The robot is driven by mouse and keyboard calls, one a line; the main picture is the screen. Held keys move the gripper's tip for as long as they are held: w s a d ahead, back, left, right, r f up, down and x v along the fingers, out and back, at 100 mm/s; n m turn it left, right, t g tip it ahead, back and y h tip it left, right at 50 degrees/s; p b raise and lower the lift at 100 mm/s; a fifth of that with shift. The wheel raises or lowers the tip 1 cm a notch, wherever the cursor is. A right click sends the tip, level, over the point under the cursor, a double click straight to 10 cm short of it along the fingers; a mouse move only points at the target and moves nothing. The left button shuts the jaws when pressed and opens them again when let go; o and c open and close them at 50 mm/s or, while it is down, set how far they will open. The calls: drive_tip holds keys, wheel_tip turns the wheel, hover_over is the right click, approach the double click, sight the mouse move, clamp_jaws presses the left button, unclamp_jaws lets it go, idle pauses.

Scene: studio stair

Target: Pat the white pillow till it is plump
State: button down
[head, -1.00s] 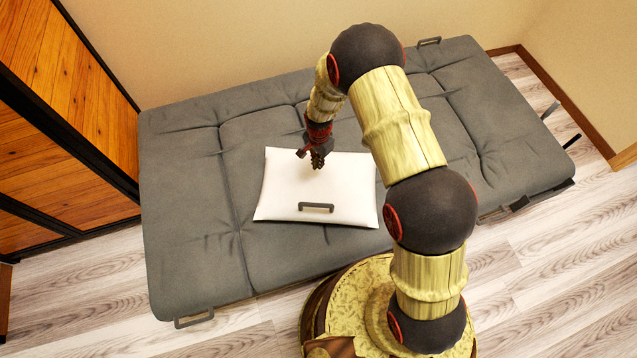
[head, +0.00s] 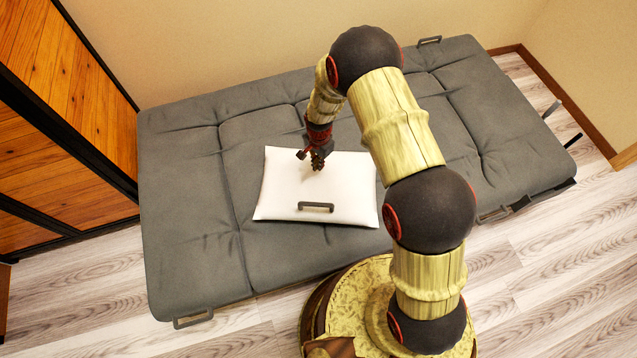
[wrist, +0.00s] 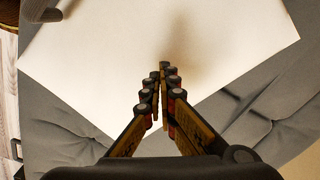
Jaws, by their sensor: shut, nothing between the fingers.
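The white pillow (head: 283,190) lies on the grey cushioned daybed (head: 190,250), with a dark grey handle (head: 316,207) on its near part. In the wrist view the pillow (wrist: 110,60) fills much of the upper picture, with part of the handle at the top left. My gripper (head: 317,163) is over the far right part of the pillow, pointing down. In the wrist view my gripper (wrist: 164,68) has its fingertips together, with nothing between them. A soft shadow lies on the pillow by the tips. I cannot tell whether they touch it.
Wooden panels with black frames (head: 60,150) stand at the left. A beige wall (head: 230,45) runs behind the daybed. Small grey handles (head: 193,319) stick out from the daybed's edges. Light wood floor (head: 560,270) is open at the right.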

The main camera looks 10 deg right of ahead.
drive_tip(key=shift+f, duration=0.25)
drive_tip(key=shift+r, duration=0.15)
drive_tip(key=shift+r+p, duration=1.05)
drive_tip(key=shift+r, duration=0.45)
drive_tip(key=shift+f, duration=0.15)
drive_tip(key=shift+f+b, duration=1)
drive_tip(key=shift+f, duration=0.5)
drive_tip(key=shift+r, duration=0.1)
drive_tip(key=shift+r, duration=0.1)
